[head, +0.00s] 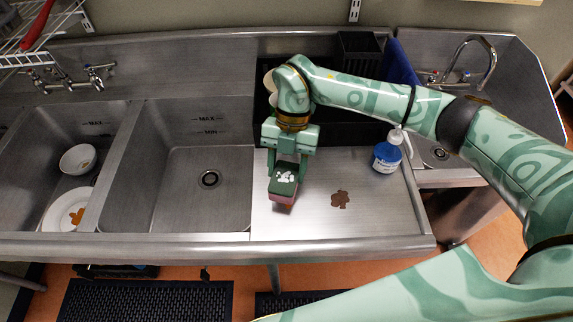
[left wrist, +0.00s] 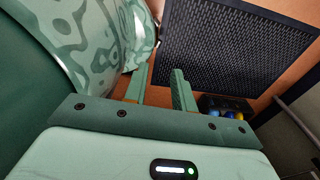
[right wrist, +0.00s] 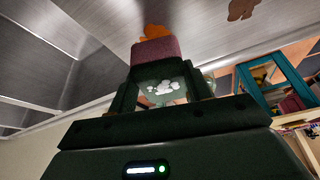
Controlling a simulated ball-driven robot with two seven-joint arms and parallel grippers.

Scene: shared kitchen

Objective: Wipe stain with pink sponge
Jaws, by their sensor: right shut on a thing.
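My right gripper (head: 287,170) is shut on the pink sponge (head: 282,199), just above or on the drainboard. The sponge has a pink lower part and a dark green top with a white patch. In the right wrist view, the sponge (right wrist: 156,50) sits between the fingers; an orange patch (right wrist: 155,32) shows on the metal just beyond it. A brown stain (head: 341,200) lies on the drainboard to the right of the sponge; it also shows in the right wrist view (right wrist: 242,10). My left gripper (left wrist: 160,90) is open and empty above the floor.
A blue soap bottle (head: 387,155) stands right of the stain. The sink basin (head: 180,170) is left of the drainboard; the far-left basin holds a bowl (head: 78,158) and a stained plate (head: 65,210). A black rack (head: 357,50) stands behind. A dark mat (left wrist: 235,55) lies on the floor.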

